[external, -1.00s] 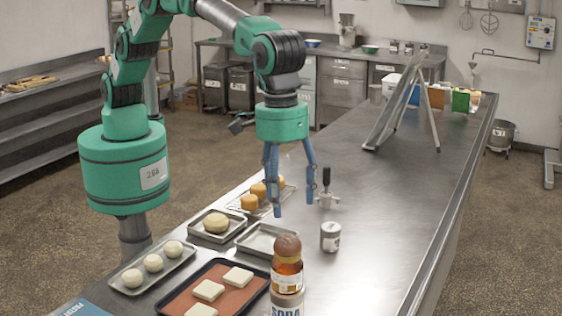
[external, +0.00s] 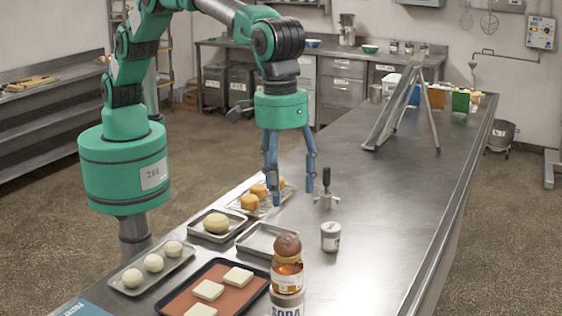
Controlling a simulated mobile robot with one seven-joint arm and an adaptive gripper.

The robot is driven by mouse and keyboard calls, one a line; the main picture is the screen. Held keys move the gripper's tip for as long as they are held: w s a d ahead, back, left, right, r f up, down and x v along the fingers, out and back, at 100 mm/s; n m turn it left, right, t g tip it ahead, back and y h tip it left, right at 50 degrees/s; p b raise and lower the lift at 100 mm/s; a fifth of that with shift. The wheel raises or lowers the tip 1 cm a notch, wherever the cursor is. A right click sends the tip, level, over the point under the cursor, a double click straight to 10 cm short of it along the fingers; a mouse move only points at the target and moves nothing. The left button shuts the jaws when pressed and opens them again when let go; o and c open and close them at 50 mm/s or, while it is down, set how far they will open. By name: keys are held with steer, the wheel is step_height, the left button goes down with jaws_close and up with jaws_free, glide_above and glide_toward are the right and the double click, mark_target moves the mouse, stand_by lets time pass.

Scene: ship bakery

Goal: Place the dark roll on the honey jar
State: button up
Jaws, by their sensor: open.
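The dark roll (external: 287,245) is a round brown bun. It sits on top of the honey jar (external: 287,274), an amber jar with a pale label. The jar stands upright on a can labelled SODA (external: 287,301), near the front of the steel counter. My gripper (external: 293,196) points down with its blue fingers apart and nothing between them. It hangs above the counter, farther back than the roll and clear of it. The lower part of the can is cut off by the picture's bottom edge.
An empty tray (external: 242,238) lies left of the jar, with a grey tin (external: 330,237) behind it to the right. A black-handled tool (external: 326,190) stands near my gripper. Trays of pale dough and buns fill the left side. The counter's right side (external: 400,215) is clear.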

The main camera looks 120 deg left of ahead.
steer(key=s+a+r+m+t, duration=0.1)
steer(key=s+a+r+m, duration=0.1)
steer(key=s+a+r, duration=0.4)
steer(key=s+a+r+m, duration=0.1)
steer(key=s+a+r, duration=0.2)
steer(key=a+r, duration=0.5)
steer(key=s+a+r+m+t, duration=0.1)
steer(key=s+a+r+m, duration=0.1)
steer(key=s+a+r, duration=0.5)
steer(key=s+a+r+m+t, duration=0.1)
steer(key=s+a+r+m, duration=0.15)
steer(key=s+a, duration=0.4)
steer(key=s+a+m, duration=0.1)
steer(key=s+a, duration=0.2)
steer(key=s, duration=0.6)
steer(key=s+a+m, duration=0.2)
steer(key=s+a, duration=0.1)
steer(key=s, duration=0.6)
steer(key=s+a+f+m+t, duration=0.1)
steer(key=s+a+f, duration=0.1)
steer(key=s, duration=0.6)
steer(key=s+a+f+m+t, duration=0.1)
steer(key=s+a+f+m, duration=0.1)
steer(key=s+f, duration=0.3)
steer(key=s+a, duration=0.1)
steer(key=s, duration=0.3)
steer(key=shift+a+f, duration=0.2)
